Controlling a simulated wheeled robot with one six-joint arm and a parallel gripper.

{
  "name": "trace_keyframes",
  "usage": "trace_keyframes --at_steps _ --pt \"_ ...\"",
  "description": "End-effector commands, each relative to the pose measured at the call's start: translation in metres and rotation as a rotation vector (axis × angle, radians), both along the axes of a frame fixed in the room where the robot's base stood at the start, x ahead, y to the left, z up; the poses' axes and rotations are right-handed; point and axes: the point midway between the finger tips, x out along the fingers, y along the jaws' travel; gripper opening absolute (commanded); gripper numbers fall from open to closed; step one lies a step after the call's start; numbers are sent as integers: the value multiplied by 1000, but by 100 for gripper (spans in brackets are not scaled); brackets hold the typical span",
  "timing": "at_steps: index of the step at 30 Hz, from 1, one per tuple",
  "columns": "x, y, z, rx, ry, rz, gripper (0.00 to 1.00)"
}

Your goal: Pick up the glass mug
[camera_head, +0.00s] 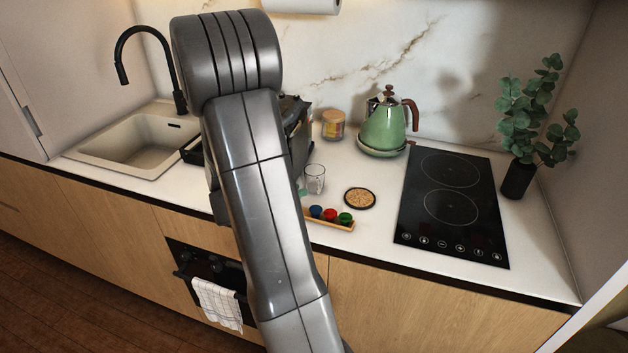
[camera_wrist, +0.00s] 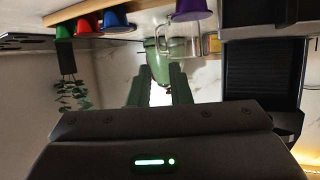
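The clear glass mug (camera_head: 315,179) stands on the white counter, just right of my arm in the head view. In the wrist view, where the scene is upside down, the glass mug (camera_wrist: 183,43) shows beyond my fingertips and slightly to the right. My gripper (camera_wrist: 158,72) is open, with a clear gap between its two fingers and nothing between them. It appears apart from the mug. In the head view my arm hides most of the gripper.
A wooden tray (camera_head: 327,223) with coloured capsules and a round coaster (camera_head: 360,198) lie in front of the mug. A purple capsule (camera_wrist: 188,9) is close to it. A green kettle (camera_head: 383,128), a jar (camera_head: 333,125) and a dark machine (camera_head: 298,135) stand behind. The cooktop (camera_head: 452,205) is right.

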Motion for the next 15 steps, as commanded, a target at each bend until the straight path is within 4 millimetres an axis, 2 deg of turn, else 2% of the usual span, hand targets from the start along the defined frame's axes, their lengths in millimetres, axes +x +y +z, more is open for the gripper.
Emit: trace_keyframes --at_steps 4,11,15 --pt "16 -14 -9 0 1 -3 18" --pt "26 -23 -16 0 1 -1 18" --pt "36 -34 -28 -1 3 -1 18"
